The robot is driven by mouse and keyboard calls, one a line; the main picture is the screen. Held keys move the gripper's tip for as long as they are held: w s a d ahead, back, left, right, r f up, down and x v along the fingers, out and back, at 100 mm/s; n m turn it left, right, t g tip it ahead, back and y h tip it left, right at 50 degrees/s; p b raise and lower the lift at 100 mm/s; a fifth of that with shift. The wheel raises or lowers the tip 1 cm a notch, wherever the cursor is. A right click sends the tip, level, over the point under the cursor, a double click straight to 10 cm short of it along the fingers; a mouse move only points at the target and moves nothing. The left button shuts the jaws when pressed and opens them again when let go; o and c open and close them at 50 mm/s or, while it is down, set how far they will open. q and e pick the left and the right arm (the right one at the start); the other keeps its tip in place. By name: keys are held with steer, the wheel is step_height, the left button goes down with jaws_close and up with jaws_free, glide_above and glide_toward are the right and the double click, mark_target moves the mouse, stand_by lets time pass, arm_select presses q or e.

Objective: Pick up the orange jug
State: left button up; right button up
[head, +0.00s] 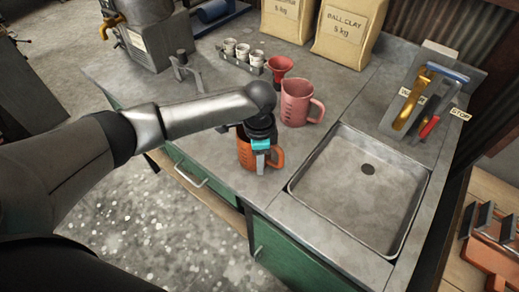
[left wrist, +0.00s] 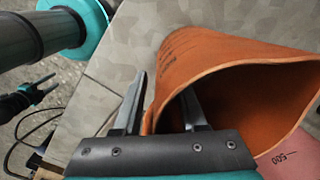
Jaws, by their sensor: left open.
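The orange jug (head: 244,154) stands upright on the grey worktop, just left of the sink, with its handle to the right. In the left wrist view the jug (left wrist: 235,85) shows its wide open mouth close up. My left gripper (head: 261,163) is over the jug from above. In the left wrist view its open fingers (left wrist: 160,100) straddle the jug's rim, one outside the wall and one inside the mouth. I cannot tell whether either finger touches the wall. A small, dark, pronged shape (left wrist: 38,90) at the left of that view looks like my right gripper, away from the jug.
A pink jug (head: 296,102) stands close behind the orange one, with a red funnel (head: 280,67) beyond it. Small cups (head: 243,53) sit in a rack behind. The empty sink (head: 352,190) is to the right. Worktop left of the jug is mostly clear.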

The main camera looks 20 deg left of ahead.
arm_select(q)
steer(key=shift+c, duration=0.3)
jaws_close()
stand_by(1.1)
